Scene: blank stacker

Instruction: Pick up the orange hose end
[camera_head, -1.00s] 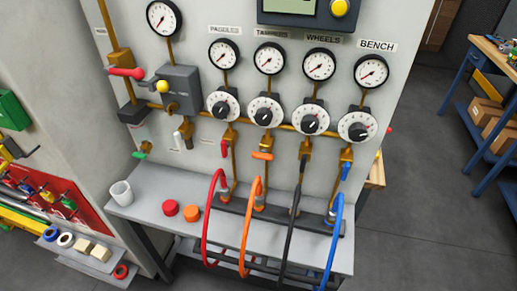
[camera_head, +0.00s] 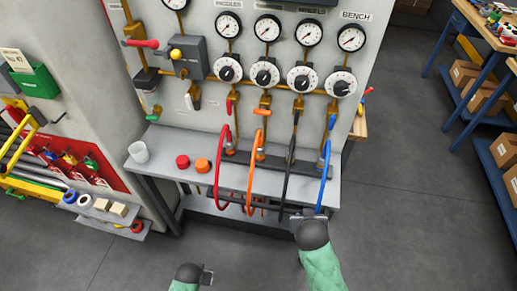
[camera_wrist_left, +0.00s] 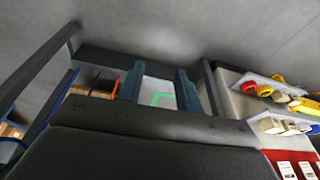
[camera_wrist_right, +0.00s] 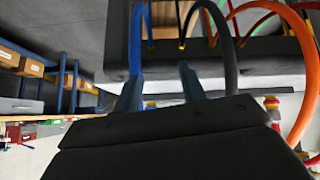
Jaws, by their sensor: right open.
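The orange hose (camera_head: 252,182) arches up from the dark rail on the bench and hangs over the bench's front edge. Its orange fitting sits at the rail, between the red hose (camera_head: 217,172) and the black hose (camera_head: 290,160). My right gripper (camera_head: 306,217) is open and empty at the front edge, near the blue hose (camera_head: 324,175). In the right wrist view the fingers (camera_wrist_right: 163,88) are apart; the orange hose (camera_wrist_right: 306,75) curves at the far right. My left gripper (camera_head: 208,273) is low and away from the bench; its fingers (camera_wrist_left: 160,85) are apart and empty.
The grey bench (camera_head: 205,145) carries a white cup (camera_head: 138,152), a red cap (camera_head: 182,161) and an orange cap (camera_head: 202,165). Gauges and dials line the panel above. A tool shelf (camera_head: 128,222) stands left; a blue-legged table (camera_head: 470,75) stands right. The floor between is clear.

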